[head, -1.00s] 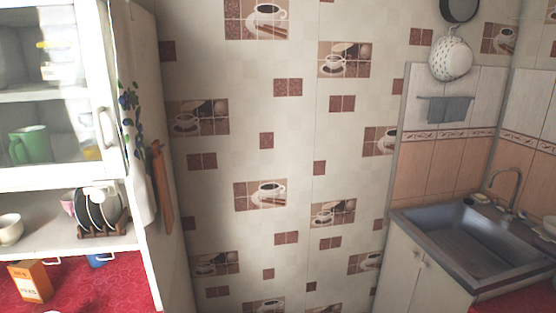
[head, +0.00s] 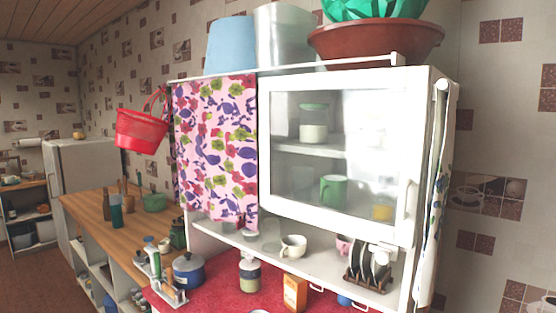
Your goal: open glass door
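The glass door (head: 290,182) is on the right half of the white wall cabinet in the middle of the head view. It has a white frame and a clear pane, and it looks shut. Its white handle (head: 411,199) is upright at the door's right edge. Behind the glass stand a green mug (head: 333,190), a jar with a green lid (head: 314,124) and a yellow item (head: 382,212). Neither of my grippers is in the head view.
A floral cloth (head: 217,150) hangs over the cabinet's left half. A red basket (head: 141,131) hangs at its left side. A brown basin (head: 376,41) sits on top. Below are a plate rack (head: 368,270) and an orange box (head: 294,293).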

